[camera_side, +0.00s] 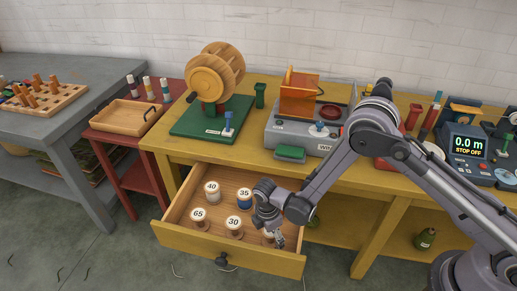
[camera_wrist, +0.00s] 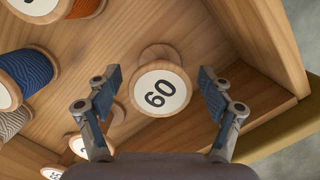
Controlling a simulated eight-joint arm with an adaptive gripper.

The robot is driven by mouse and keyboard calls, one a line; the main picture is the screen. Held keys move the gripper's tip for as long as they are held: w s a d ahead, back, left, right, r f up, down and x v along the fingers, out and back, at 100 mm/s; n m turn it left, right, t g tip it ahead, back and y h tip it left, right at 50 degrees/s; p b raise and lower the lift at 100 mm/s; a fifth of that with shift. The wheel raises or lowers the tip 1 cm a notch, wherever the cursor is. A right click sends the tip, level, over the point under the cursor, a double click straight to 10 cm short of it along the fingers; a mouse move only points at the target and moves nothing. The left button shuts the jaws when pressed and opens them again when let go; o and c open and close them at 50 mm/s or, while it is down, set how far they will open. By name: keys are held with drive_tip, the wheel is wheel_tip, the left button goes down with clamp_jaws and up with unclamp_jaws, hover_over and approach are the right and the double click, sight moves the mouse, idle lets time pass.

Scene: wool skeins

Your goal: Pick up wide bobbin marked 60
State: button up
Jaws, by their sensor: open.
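The bobbin marked 60 (camera_wrist: 160,92) stands upright in the open wooden drawer, its white round label facing up in the wrist view. My gripper (camera_wrist: 160,90) is open above it, one finger on each side, apart from the bobbin as far as the view shows. In the side view my gripper (camera_side: 268,226) reaches down into the right part of the drawer (camera_side: 222,249) and mostly hides this bobbin.
Other bobbins marked 40 (camera_side: 212,187), 35 (camera_side: 244,194), 65 (camera_side: 199,214) and 30 (camera_side: 234,223) stand to the left in the drawer. The drawer's right wall is close to my gripper. The yellow table (camera_side: 160,144) stands behind the drawer.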

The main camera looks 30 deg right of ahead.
drive_tip(key=c, duration=1.3)
drive_tip(key=shift+c, duration=0.5)
